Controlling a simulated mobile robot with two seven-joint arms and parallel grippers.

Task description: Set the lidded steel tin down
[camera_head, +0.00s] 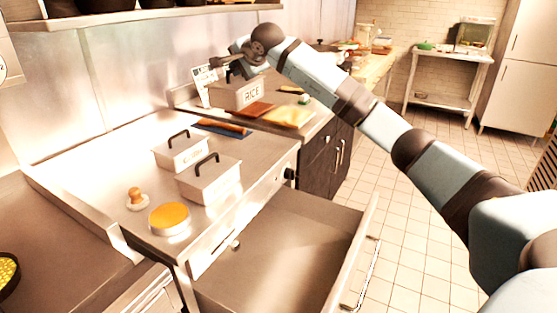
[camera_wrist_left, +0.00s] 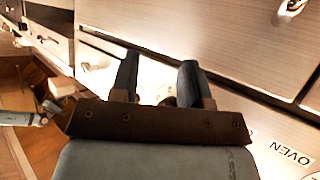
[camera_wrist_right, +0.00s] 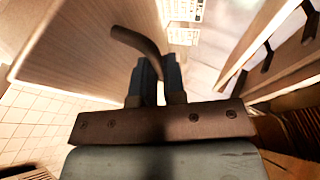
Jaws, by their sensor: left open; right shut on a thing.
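A lidded steel tin marked RICE (camera_head: 222,98), with a dark arched handle, is at the far end of the counter in the head view. My right gripper (camera_head: 240,66) is above it, shut on its handle. In the right wrist view the handle (camera_wrist_right: 137,42) runs to the closed fingers (camera_wrist_right: 158,82), and the tin's pale side (camera_wrist_right: 75,45) fills the upper left. I cannot tell whether its base touches the counter. My left gripper (camera_wrist_left: 158,80) is open and empty in its wrist view, by the oven front; it is outside the head view.
Two similar lidded tins (camera_head: 182,153) (camera_head: 212,182) stand on the nearer steel top. A round orange-topped tin (camera_head: 170,219) and a wooden-knobbed piece (camera_head: 137,200) are near them. A printed card (camera_head: 203,82) and boards (camera_head: 289,117) flank the RICE tin. A drawer (camera_head: 290,250) stands open below.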

